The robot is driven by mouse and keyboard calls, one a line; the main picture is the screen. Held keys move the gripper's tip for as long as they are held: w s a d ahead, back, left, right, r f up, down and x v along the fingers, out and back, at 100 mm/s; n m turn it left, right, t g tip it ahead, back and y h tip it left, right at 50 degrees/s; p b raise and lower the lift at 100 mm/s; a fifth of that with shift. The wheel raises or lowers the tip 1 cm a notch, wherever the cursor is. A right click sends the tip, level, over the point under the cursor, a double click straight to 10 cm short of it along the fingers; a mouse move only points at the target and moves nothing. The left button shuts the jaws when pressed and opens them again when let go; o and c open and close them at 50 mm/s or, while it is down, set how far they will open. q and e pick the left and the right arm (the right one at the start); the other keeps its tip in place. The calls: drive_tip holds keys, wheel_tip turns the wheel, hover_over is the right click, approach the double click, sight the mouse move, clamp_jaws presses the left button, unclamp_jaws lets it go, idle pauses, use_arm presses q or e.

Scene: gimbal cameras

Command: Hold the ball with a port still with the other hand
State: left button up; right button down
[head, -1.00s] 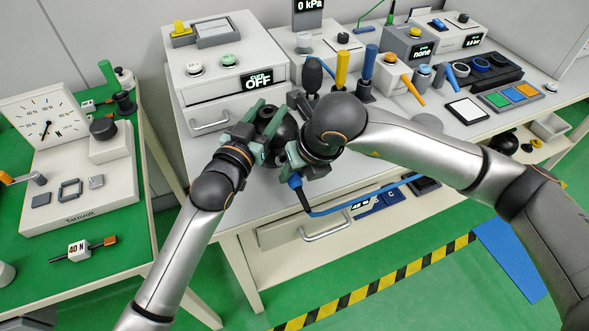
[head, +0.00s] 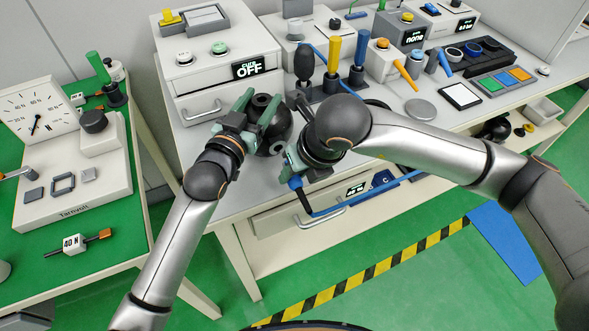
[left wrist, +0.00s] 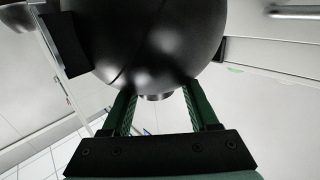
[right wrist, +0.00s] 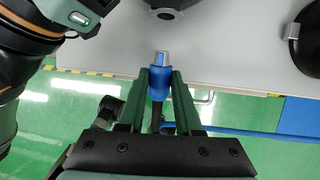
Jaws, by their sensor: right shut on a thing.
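The black ball (head: 282,126) sits on the table in front of the white oven-like box. A dark port (right wrist: 165,14) shows on its near side in the right wrist view. My left gripper (head: 260,105) is open at the ball, its green fingers apart. In the left wrist view the ball (left wrist: 150,45) fills the top, above the spread fingers; I cannot tell whether they touch it. My right gripper (right wrist: 160,90) is shut on a blue hose connector (right wrist: 158,84), whose metal tip points at the port with a gap between.
The blue hose (head: 345,207) runs along the table's front edge. Behind are the white box (head: 205,85) reading OFF and upright yellow (head: 334,54) and blue handles. A round grey disc (head: 420,109) lies to the right. A green side table (head: 120,247) stands at left.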

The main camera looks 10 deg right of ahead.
use_arm(q)
drive_tip(key=o, duration=0.3)
drive_tip(key=shift+r, duration=0.15)
drive_tip(key=shift+o, duration=0.2)
drive_tip(key=shift+s, duration=0.1)
use_arm(e)
drive_tip(key=shift+r+p, duration=0.95)
drive_tip(key=shift+r, duration=1.1)
use_arm(q)
drive_tip(key=r+v, duration=0.1)
drive_tip(key=v, duration=1)
drive_tip(key=shift+s+a+r, duration=0.2)
drive_tip(key=shift+s+r, duration=0.15)
drive_tip(key=shift+r, duration=0.05)
